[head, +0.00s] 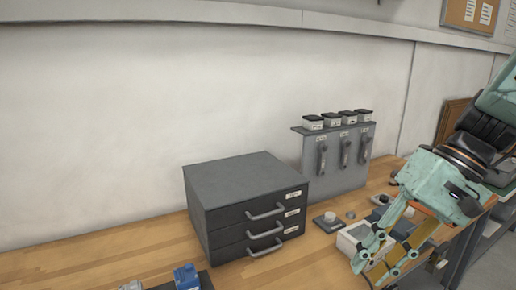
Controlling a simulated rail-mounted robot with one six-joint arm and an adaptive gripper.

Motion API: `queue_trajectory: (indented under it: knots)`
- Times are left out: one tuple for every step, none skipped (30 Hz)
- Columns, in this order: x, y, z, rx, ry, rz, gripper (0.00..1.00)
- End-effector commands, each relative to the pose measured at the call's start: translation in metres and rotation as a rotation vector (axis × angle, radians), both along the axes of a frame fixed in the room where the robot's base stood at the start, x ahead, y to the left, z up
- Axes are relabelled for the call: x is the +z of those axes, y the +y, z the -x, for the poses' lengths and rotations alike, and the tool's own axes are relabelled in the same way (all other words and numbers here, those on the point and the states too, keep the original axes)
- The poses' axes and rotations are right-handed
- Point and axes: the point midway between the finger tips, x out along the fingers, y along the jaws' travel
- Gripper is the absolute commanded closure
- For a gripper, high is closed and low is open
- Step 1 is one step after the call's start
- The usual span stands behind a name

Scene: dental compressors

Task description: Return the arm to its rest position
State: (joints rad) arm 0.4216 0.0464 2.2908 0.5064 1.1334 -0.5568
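My arm (457,168), teal with dark joints, reaches in from the right edge of the head view and angles down to the left. My gripper (371,268) hangs at its end over the front right part of the bench, pointing down and left. Its two fingers stand apart with a gap between them, and I see nothing held there. A white box (349,242) on the bench shows just behind the fingers, partly hidden by them. I cannot tell how high the fingertips are above the bench.
A dark three-drawer cabinet (247,205) stands on the wooden bench (95,253), drawers shut. Behind it, a grey rack (338,165) carries several dark-lidded jars and hanging tools. Small parts lie near the gripper. A blue part (186,276) sits at the front edge. The left bench is clear.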

Motion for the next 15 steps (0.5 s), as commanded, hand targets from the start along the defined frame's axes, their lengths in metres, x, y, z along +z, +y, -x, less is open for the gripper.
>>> queue_trajectory:
  knots:
    - [0.004,0.003,0.005,0.009,-0.007,0.019,0.78]
    - [0.005,0.004,0.008,0.011,-0.01,0.029,0.78]
    - [0.007,0.006,0.012,0.016,-0.013,0.044,0.78]
    - [0.008,0.007,0.015,0.019,-0.015,0.054,0.78]
    - [0.01,0.008,0.018,0.022,-0.018,0.065,0.78]
    - [0.012,0.01,0.022,0.024,-0.021,0.079,0.78]
    - [0.013,0.011,0.025,0.028,-0.025,0.09,0.78]
    - [0.014,0.012,0.027,0.031,-0.029,0.101,0.78]
    - [0.016,0.013,0.031,0.034,-0.034,0.115,0.78]
    - [0.018,0.014,0.034,0.036,-0.037,0.125,0.78]
    - [0.019,0.015,0.037,0.039,-0.042,0.136,0.78]
    - [0.021,0.016,0.04,0.042,-0.047,0.149,0.78]
    - [0.022,0.017,0.043,0.043,-0.05,0.159,0.78]
    - [0.023,0.017,0.046,0.046,-0.055,0.169,0.78]
    - [0.025,0.018,0.05,0.049,-0.061,0.182,0.78]
